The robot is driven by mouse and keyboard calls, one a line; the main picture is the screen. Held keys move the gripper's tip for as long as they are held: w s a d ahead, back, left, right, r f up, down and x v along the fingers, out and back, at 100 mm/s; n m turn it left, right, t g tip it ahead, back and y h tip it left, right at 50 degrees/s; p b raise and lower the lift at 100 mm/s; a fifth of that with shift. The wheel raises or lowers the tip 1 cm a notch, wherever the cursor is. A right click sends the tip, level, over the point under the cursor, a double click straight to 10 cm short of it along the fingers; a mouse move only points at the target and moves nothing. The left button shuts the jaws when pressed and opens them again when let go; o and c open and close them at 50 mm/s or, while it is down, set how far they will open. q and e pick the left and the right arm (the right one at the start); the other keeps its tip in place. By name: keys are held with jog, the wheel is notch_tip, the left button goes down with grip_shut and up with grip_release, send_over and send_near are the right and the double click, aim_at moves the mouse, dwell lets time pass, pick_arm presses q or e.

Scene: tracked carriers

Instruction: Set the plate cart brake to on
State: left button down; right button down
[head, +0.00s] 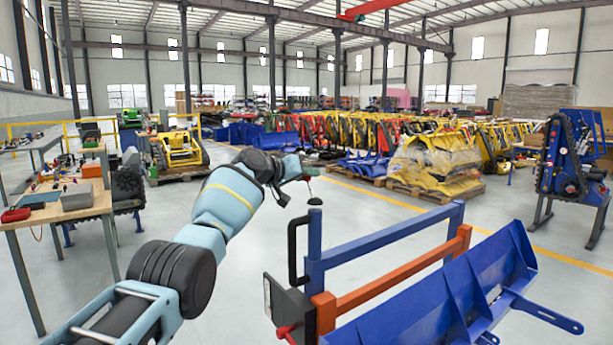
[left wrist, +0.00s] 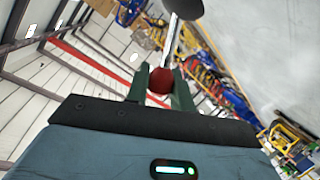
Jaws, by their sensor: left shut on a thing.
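The plate cart (head: 315,268) stands at the lower right in the head view, with blue and orange rails and a black handle on its near post. A thin brake lever (head: 310,188) rises from a dark round cap (head: 315,201) at the top of that post, leaning slightly left. My left gripper (head: 306,173) is shut on the lever's red knob (head: 311,171). In the left wrist view the red knob (left wrist: 160,80) sits between the green fingers, and the silver rod (left wrist: 173,42) runs to the dark disc. No brake marking is readable.
A wooden workbench (head: 60,212) with tools stands at the left. Wrapped yellow parts (head: 435,160) lie on a pallet behind the cart. A blue tracked machine (head: 568,155) stands at the right. Grey floor (head: 240,290) between bench and cart is clear.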

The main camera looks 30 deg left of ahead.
pick_arm(q)
jog(key=c, duration=1.3)
grip_release()
jog(key=shift+c, duration=0.2)
jog(key=shift+o, duration=0.7)
pick_arm(e)
jog(key=shift+s, duration=0.15)
pick_arm(q)
jog(key=shift+s, duration=0.1)
jog(key=p+v, duration=0.2)
jog(key=v, duration=0.5)
jog(key=shift+s, duration=0.3)
pick_arm(e)
jog(key=shift+w+d+r, duration=0.1)
jog(key=shift+w+r, duration=0.4)
jog(key=shift+r, duration=0.25)
jog(key=shift+w+d+r, duration=0.1)
jog(key=shift+w+r, duration=0.35)
jog(key=shift+r, duration=0.25)
pick_arm(q)
jog(key=shift+a, duration=0.1)
pick_arm(e)
jog(key=shift+s, duration=0.1)
